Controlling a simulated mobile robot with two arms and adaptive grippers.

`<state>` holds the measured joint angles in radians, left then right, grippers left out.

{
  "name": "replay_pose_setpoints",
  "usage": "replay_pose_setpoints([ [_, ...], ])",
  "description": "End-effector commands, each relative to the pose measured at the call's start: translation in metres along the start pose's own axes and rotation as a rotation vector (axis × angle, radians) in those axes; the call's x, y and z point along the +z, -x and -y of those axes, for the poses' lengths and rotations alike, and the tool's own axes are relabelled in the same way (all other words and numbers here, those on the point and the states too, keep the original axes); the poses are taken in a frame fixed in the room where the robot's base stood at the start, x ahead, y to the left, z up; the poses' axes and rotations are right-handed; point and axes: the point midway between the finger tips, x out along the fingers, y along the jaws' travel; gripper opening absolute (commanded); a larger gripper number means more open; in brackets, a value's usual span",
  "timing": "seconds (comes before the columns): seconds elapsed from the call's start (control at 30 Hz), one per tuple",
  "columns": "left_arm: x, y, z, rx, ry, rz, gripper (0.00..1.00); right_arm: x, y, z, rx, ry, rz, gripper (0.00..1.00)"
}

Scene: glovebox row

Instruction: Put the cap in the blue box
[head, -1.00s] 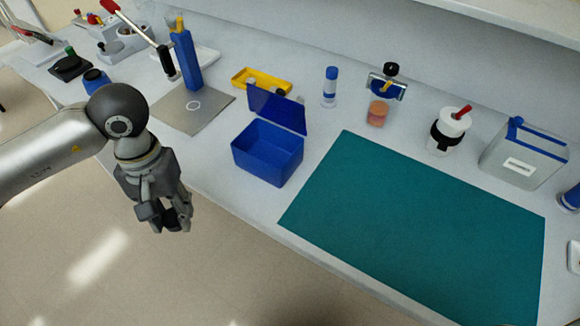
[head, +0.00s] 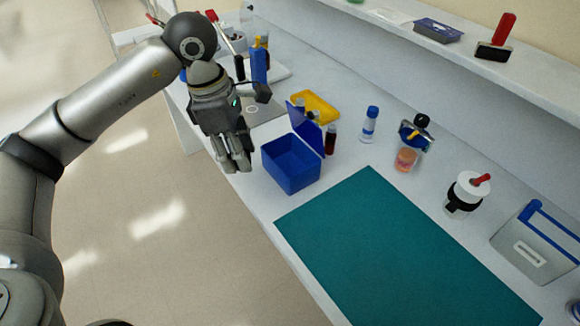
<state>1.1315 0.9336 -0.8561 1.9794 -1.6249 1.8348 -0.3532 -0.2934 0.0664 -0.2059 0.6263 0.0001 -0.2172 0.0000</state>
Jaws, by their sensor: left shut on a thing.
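The blue box (head: 291,166) stands on the bench with its lid raised at the back, and its inside looks empty. My left gripper (head: 238,162) is just left of the box in the head view, above the bench's front edge, fingers pointing down. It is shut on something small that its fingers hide. I take this to be the cap, since no loose cap shows elsewhere, but I cannot make out its shape. My right gripper is not in view.
A teal mat (head: 390,250) lies clear to the right of the box. Behind the box are a yellow tray (head: 318,104), a small dark bottle (head: 330,140) and a blue-capped bottle (head: 369,125). A shelf (head: 400,30) overhangs the back.

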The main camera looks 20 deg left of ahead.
Motion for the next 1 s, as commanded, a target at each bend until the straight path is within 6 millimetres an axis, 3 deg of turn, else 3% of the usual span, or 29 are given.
replay_pose_setpoints([
  [0.2, -0.003, 0.030, -0.016, 0.067, 0.376, 0.006, 0.27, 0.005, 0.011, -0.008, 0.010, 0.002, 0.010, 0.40],
  [0.47, -0.002, 0.038, -0.026, 0.095, 0.552, 0.008, 0.27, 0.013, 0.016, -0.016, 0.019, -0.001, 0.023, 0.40],
  [0.87, 0.060, -0.010, -0.083, 0.093, 0.556, 0.006, 0.27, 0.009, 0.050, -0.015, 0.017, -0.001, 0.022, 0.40],
  [1.0, 0.070, -0.042, -0.097, 0.092, 0.557, 0.006, 0.27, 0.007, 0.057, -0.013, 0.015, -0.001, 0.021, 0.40],
])
